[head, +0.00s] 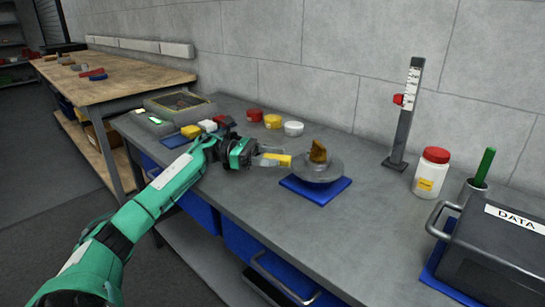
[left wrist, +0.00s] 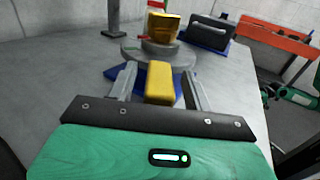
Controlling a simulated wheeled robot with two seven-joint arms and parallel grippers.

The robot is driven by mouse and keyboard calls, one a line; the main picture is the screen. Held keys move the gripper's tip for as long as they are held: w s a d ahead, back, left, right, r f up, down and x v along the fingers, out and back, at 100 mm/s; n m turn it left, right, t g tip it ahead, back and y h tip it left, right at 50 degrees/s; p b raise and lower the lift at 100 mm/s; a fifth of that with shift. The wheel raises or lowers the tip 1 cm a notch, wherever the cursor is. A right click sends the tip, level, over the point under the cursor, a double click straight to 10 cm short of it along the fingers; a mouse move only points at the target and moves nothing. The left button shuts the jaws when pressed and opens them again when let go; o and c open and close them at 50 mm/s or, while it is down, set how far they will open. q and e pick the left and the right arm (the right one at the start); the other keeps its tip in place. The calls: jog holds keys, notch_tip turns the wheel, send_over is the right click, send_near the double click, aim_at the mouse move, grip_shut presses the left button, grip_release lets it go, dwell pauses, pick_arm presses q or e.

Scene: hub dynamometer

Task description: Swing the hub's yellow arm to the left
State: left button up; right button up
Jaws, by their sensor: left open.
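The hub (head: 318,168) is a round grey disc with a brass-coloured block on top, standing on a blue mat (head: 318,190). Its yellow arm (head: 278,159) sticks out to the left in the head view. In the left wrist view the yellow arm (left wrist: 159,84) points toward the palm, with the hub (left wrist: 158,50) beyond it. My left gripper (head: 274,157) is open, with one finger on each side of the yellow arm. In the left wrist view gaps show between the arm and both fingers. My right gripper does not show.
Red, yellow and white jars (head: 272,121) stand behind the gripper. A gauge post (head: 403,120), a red-lidded jar (head: 431,172) and a dark DATA box (head: 500,250) stand to the right. The grey bench (head: 235,190) is clear in front of the gripper.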

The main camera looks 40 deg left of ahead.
pick_arm(q)
jog(key=v, duration=1.3)
jog(key=shift+s+a, duration=0.15)
jog(key=shift+c, duration=0.4)
